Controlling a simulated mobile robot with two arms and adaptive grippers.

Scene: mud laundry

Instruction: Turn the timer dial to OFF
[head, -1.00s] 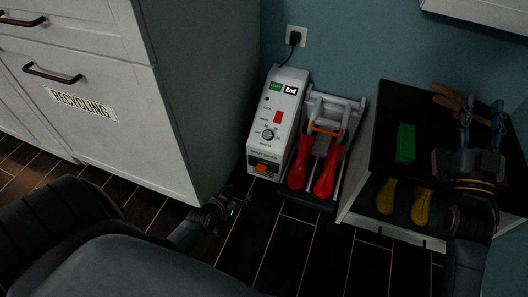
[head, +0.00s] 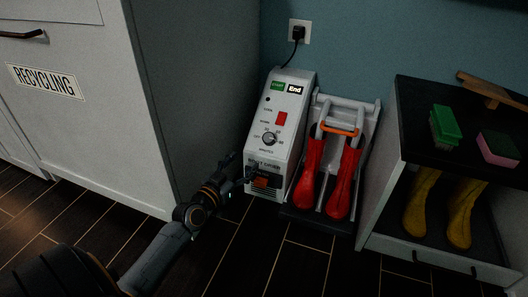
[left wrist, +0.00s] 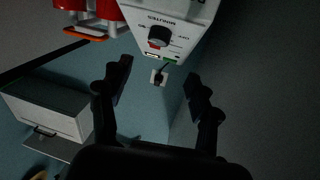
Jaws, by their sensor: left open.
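The timer dial (head: 268,139) is a round dark knob with a light rim on the sloped front panel of the white boot dryer (head: 284,104). Marks ring it, with "OFF" at its left; where its pointer stands is too small to tell. My left gripper (head: 241,169) is open and empty, low in front of the dryer, below and left of the dial and apart from it. In the left wrist view, the dial (left wrist: 157,36) shows upside down, above and between the open fingers. My right gripper is out of view.
A red switch (head: 281,118) sits above the dial. Red boots (head: 342,184) stand on the rack right of the dryer. The recycling cabinet (head: 190,90) rises close at the left.

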